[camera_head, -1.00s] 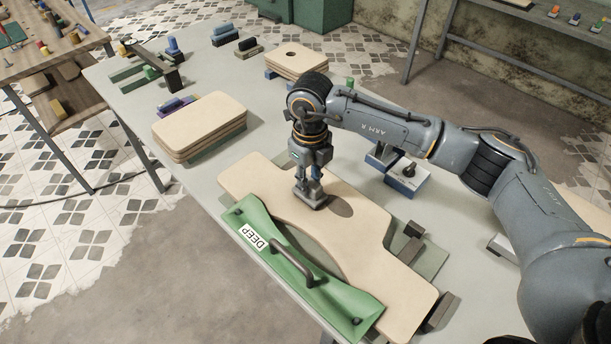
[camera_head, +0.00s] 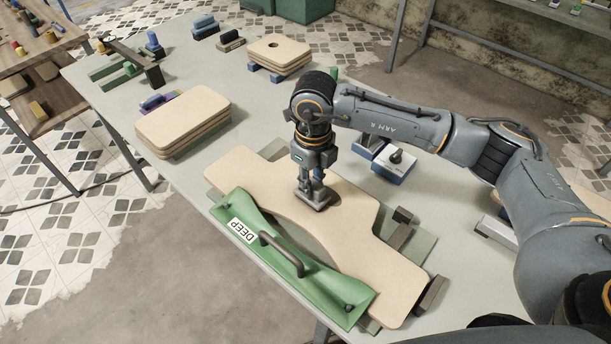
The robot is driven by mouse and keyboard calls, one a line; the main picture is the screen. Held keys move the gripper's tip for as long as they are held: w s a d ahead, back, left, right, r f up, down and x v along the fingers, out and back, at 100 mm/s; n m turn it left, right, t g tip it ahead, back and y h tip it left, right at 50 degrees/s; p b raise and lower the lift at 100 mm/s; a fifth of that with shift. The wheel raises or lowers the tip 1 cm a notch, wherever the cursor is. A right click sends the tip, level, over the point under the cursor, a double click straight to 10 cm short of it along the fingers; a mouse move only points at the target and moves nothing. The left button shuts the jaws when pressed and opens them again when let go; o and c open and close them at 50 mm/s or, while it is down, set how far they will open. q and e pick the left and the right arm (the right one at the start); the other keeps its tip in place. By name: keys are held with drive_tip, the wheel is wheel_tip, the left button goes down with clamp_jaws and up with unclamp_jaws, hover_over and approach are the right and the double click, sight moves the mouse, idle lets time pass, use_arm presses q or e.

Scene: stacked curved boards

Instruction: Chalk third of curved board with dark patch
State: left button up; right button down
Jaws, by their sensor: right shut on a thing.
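The curved board (camera_head: 356,221) is pale wood and lies on the table under and behind a green template (camera_head: 323,286) labelled DEEP, with a dark handle. My right gripper (camera_head: 312,184) points down over the board's middle, just behind the template's curved edge. It is shut on a small grey flat block (camera_head: 317,200) at the board's surface; whether the block touches the board I cannot tell. I make out no dark patch or chalk mark on the visible wood. The gripper and block hide a bit of the board. My left gripper is not in view.
A stack of pale boards (camera_head: 184,117) stands at left, and a stack with a hole (camera_head: 279,51) behind. A blue-and-white box (camera_head: 394,165) is right of the gripper. Dark stops (camera_head: 431,294) flank the board's right end. Bare table (camera_head: 240,97) lies between the stacks.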

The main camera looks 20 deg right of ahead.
sight(324, 202)
drive_tip(key=shift+s+d, duration=0.1)
drive_tip(key=shift+s, duration=0.1)
drive_tip(key=shift+s+d, duration=0.45)
drive_tip(key=shift+s, duration=0.2)
drive_tip(key=shift+s+d, duration=0.4)
drive_tip(key=shift+s, duration=0.25)
drive_tip(key=shift+s+d+f+b, duration=0.1)
drive_tip(key=shift+s+d+b, duration=0.3)
drive_tip(key=shift+s, duration=0.25)
drive_tip(key=shift+s+d+b, duration=0.3)
drive_tip(key=shift+s+d, duration=0.15)
drive_tip(key=shift+s, duration=0.2)
drive_tip(key=shift+s+d, duration=0.35)
drive_tip(key=shift+s, duration=0.15)
drive_tip(key=shift+s+d+b, duration=0.4)
drive_tip(key=shift+s+d, duration=0.1)
drive_tip(key=shift+s, duration=0.25)
drive_tip(key=shift+w, duration=0.1)
